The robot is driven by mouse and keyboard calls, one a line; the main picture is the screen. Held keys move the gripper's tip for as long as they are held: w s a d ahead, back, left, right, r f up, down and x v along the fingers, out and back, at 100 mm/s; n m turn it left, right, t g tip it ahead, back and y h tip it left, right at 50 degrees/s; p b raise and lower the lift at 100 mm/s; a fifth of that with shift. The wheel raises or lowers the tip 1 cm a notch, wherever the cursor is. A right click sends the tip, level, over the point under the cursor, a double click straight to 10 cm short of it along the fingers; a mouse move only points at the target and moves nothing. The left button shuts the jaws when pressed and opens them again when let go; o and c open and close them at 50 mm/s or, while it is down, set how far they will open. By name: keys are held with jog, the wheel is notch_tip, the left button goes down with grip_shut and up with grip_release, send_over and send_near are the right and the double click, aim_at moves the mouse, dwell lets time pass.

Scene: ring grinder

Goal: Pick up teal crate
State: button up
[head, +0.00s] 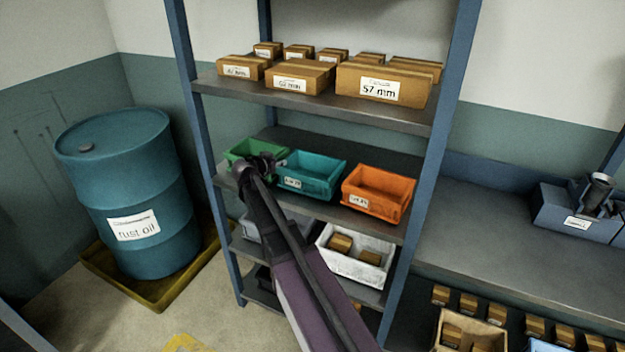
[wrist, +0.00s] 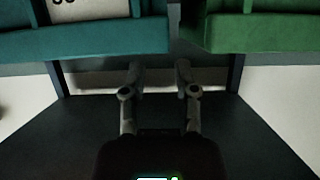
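The teal crate (head: 318,187) stands on the middle shelf, between a green crate (head: 240,148) and an orange crate. In the head view my gripper (head: 262,160) is at the green crate's right part, close to the teal crate's left end. In the wrist view the teal crate (wrist: 100,40) is at upper left with part of its white label, and the green crate (wrist: 250,35) is at upper right. My gripper's fingers (wrist: 158,68) are apart with nothing between them, pointing at the gap between both crates. Contact with either crate cannot be told.
The orange crate (head: 376,195) is right of the teal one. Cardboard boxes (head: 300,75) fill the shelf above. A white bin (head: 352,262) with small boxes sits below. A blue rack post (head: 205,150) stands left, near a rust oil barrel (head: 130,190). A workbench (head: 500,240) is at right.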

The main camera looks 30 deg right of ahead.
aim_at(286, 159)
jog(key=shift+w+d+f, duration=0.15)
jog(key=shift+w+d, duration=0.1)
jog(key=shift+d, duration=0.15)
jog(key=shift+b+x, duration=1.05)
jog(key=shift+x, duration=1.55)
jog(key=shift+w+a, duration=0.15)
grip_shut()
